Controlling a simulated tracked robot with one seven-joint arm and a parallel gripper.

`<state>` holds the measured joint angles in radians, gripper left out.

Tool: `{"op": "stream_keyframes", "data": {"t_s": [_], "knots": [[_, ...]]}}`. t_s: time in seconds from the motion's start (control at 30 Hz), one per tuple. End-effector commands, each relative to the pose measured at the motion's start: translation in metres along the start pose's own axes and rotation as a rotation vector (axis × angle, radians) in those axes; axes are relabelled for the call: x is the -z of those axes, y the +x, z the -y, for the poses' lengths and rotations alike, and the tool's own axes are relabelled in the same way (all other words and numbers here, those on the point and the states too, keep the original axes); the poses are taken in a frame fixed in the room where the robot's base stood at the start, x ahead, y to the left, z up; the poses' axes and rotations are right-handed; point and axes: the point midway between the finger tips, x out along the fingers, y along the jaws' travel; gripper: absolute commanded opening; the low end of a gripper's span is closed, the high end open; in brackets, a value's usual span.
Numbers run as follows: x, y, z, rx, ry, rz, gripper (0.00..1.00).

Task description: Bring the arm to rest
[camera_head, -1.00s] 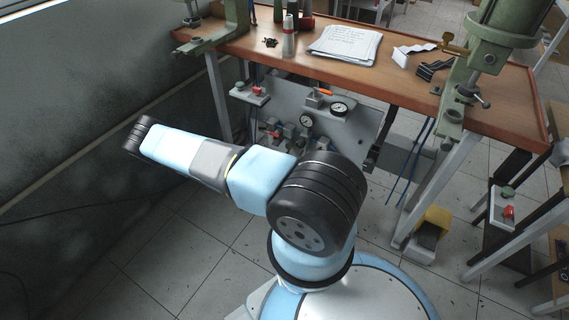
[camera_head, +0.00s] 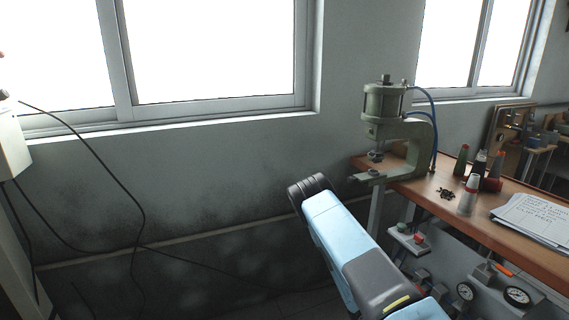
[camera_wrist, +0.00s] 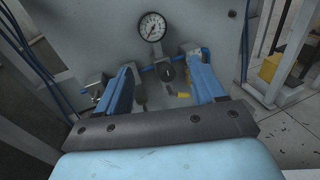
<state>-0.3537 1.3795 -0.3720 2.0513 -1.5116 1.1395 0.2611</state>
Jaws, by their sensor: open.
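My arm (camera_head: 350,245), light blue and grey with a black ribbed joint, rises from the lower right of the head view, in front of the wall and left of the workbench. My gripper is outside the head view. In the wrist view my gripper (camera_wrist: 163,82) shows two blue fingers, spread apart with nothing between them. Beyond the fingers is a grey panel with a round white gauge (camera_wrist: 152,27) and small pneumatic fittings. Whether the fingers touch anything is not clear, but I see no contact.
A wooden workbench (camera_head: 470,226) stands at right with a green press (camera_head: 384,102), spools and papers (camera_head: 535,217). Gauges (camera_head: 517,296) and fittings sit below it. Cables hang along the left wall under the windows. The wrist view shows a yellow-and-grey object (camera_wrist: 271,68) and table legs at right.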

Motion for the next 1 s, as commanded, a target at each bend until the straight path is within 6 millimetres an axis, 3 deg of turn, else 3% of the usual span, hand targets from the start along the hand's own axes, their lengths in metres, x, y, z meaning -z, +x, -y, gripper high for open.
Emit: {"op": "stream_keyframes", "data": {"t_s": [0.43, 1.0], "knots": [[-0.102, -0.029, -0.011, 0.256, 0.286, -0.121, 0.69], [-0.22, -0.07, 0.002, 0.542, 0.625, -0.329, 0.69]]}}
